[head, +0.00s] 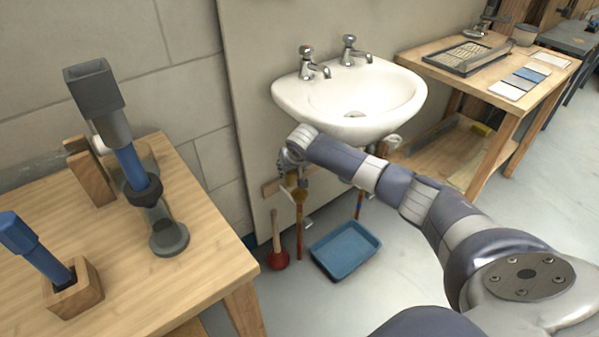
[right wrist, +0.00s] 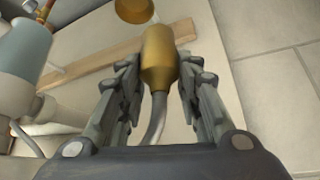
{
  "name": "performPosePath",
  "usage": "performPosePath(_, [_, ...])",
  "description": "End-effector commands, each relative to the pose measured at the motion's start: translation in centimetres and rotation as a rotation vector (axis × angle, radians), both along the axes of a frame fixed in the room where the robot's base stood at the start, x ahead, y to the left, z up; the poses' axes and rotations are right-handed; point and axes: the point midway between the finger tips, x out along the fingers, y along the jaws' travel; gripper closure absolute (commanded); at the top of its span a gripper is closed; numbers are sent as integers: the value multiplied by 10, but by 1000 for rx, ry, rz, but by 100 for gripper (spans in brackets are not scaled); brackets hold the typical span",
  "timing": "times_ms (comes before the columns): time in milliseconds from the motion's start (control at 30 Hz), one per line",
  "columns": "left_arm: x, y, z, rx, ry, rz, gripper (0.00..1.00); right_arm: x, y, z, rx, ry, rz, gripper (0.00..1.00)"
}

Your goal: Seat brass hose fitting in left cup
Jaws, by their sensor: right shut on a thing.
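The brass hose fitting (right wrist: 159,58) is between the fingers of my right gripper (right wrist: 159,80) in the right wrist view, with a grey hose (right wrist: 155,118) running from its near end. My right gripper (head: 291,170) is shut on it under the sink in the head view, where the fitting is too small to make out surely. A round brass cup (right wrist: 133,10) shows at the top edge of the wrist view, ahead and slightly left of the fitting's tip, apart from it in the picture. I cannot tell whether it is the left cup. My left gripper is not in view.
A wooden batten (right wrist: 112,54) crosses the wall panel behind the fitting. The sink (head: 351,101) overhangs my right arm. A plunger (head: 277,258) and blue tray (head: 345,249) are on the floor below. A workbench (head: 110,300) is at left, a side table (head: 470,78) at right.

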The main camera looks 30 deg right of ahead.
Motion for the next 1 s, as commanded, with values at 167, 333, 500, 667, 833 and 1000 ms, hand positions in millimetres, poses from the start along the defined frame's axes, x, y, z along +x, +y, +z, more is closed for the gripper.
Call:
performPosePath(167, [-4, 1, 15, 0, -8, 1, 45, 6, -29, -17, 1, 0, -29, 96])
performPosePath(333, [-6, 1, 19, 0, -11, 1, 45, 7, -37, -23, 2, -2, -34, 96])
performPosePath(500, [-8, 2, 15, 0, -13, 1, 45, 7, -38, -33, 0, 0, -36, 96])
performPosePath(667, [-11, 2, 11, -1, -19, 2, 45, 6, -38, -47, -1, 0, -36, 96])
performPosePath(833, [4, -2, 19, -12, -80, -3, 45, 6, -38, -44, 1, 1, -36, 96])
performPosePath(1000, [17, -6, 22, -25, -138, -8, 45, 6, -38, -46, 1, 1, -36, 96])
